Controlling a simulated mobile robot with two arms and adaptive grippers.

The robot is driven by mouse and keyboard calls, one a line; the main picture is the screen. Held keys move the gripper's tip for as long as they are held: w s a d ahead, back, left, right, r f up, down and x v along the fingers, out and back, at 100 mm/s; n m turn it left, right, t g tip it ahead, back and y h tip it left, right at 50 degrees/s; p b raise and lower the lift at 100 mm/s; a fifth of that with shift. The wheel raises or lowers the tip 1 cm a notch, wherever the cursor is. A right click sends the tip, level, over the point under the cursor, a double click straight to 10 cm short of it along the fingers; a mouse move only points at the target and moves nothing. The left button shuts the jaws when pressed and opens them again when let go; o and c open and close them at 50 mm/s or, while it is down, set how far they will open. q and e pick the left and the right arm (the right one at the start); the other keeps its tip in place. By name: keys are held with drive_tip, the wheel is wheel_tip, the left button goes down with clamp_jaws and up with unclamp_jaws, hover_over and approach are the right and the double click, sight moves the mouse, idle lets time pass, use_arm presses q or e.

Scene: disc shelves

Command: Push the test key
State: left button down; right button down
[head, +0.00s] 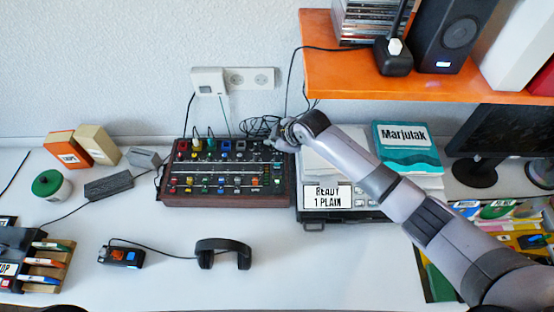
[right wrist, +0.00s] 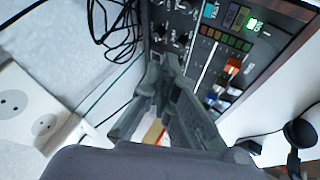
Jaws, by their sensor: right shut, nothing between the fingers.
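A dark control panel (head: 225,200) with wooden sides, knobs, sliders and rows of coloured keys lies on the white desk in the head view. Its panel also fills the upper right of the right wrist view (right wrist: 187,58), where one key glows green (right wrist: 254,23). No label is legible, so I cannot tell which key is the test key. My right gripper (head: 279,143) is at the panel's far right corner. In the right wrist view its fingers (right wrist: 164,62) are shut and empty, over the knobs; I cannot tell whether they touch the panel. My left gripper is out of view.
A printer-like box (head: 311,214) reading "READY 1 PLAIN" stands right of the panel, below my right arm. An orange shelf (head: 350,85) hangs above. Black cables (head: 262,125) lie behind the panel. Headphones (head: 223,246) lie in front. The desk's front middle is mostly clear.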

drive_tip(key=b, duration=0.7)
hover_over(275, 165)
wheel_tip(275, 165, down, 8)
drive_tip(key=shift+r, duration=0.1)
drive_tip(key=shift+a+f, duration=0.1)
drive_tip(key=shift+f, duration=0.4)
idle(0.7)
drive_tip(key=shift+f+b, duration=0.45)
drive_tip(key=shift+f+b, duration=0.35)
drive_tip(key=shift+f, duration=0.2)
idle(0.7)
drive_tip(key=shift+r+p, duration=0.85)
